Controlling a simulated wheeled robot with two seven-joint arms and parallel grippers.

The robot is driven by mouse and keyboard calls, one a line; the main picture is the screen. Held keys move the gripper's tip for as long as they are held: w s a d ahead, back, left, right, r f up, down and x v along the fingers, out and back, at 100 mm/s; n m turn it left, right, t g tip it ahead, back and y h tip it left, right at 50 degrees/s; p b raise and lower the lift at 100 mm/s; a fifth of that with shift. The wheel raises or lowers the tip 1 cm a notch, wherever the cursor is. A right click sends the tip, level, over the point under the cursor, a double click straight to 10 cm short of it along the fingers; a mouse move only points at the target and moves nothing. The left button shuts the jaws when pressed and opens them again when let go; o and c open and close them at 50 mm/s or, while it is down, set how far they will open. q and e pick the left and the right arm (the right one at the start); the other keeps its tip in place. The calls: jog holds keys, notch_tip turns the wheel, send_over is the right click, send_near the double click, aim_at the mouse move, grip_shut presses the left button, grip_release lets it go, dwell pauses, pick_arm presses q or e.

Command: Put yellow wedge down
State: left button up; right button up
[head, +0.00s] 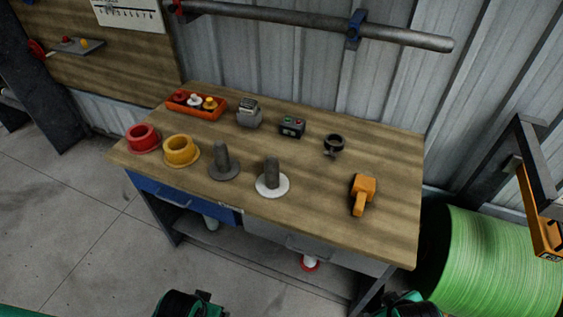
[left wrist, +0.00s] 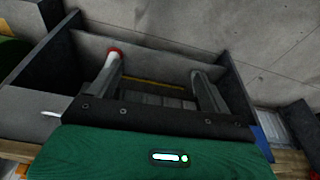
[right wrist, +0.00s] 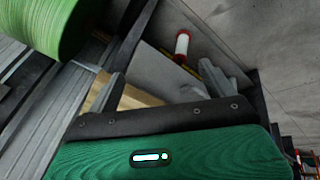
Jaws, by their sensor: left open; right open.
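An orange-yellow piece (head: 362,193) with a blocky back and a narrow front arm lies on the right part of the wooden workbench (head: 315,195). It is the closest thing to a yellow wedge that I see; I cannot tell for sure that it is the wedge. My left gripper (left wrist: 158,80) is open, with nothing seen between its fingers. My right gripper (right wrist: 172,85) is open and also looks empty. In the head view only the green and black tops of both wrists show at the bottom edge, in front of the bench and apart from the piece.
Red (head: 143,137) and yellow (head: 181,150) rings, two dark posts on discs, a grey box, a button box (head: 292,127) and a red-orange tray (head: 197,105) stand on the bench. A large green roll (head: 503,265) is at the right. The bench's front right is clear.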

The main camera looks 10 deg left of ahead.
jog(key=w+r+n+t+h+p, duration=0.1)
jog(key=w+r+n+p, duration=0.1)
jog(key=w+r+n, duration=0.25)
pick_arm(q)
jog(key=s+a+f+g, duration=0.1)
jog(key=s+f, duration=0.2)
jog(key=f, duration=0.7)
jog(key=s+f, duration=0.2)
jog(key=f, duration=0.7)
pick_arm(e)
jog(key=n+t+h, duration=0.2)
jog(key=n+t, duration=0.5)
jog(key=n, duration=1.5)
send_near(364, 189)
jog(key=p+x, duration=0.1)
jog(key=x, duration=0.2)
jog(key=shift+w+d+f+p, duration=0.1)
jog(key=shift+w+d+p, duration=0.05)
jog(key=shift+w+p, duration=0.25)
jog(key=shift+p+x, duration=0.45)
jog(key=shift+x, duration=2.1)
pick_arm(q)
jog(key=s+a+f+g, duration=0.1)
jog(key=s+a+f, duration=0.2)
jog(key=s+f, duration=1)
jog(key=s, duration=0.3)
jog(key=shift+s, duration=0.4)
pick_arm(e)
jog(key=shift+f, duration=0.1)
jog(key=c, duration=1.2)
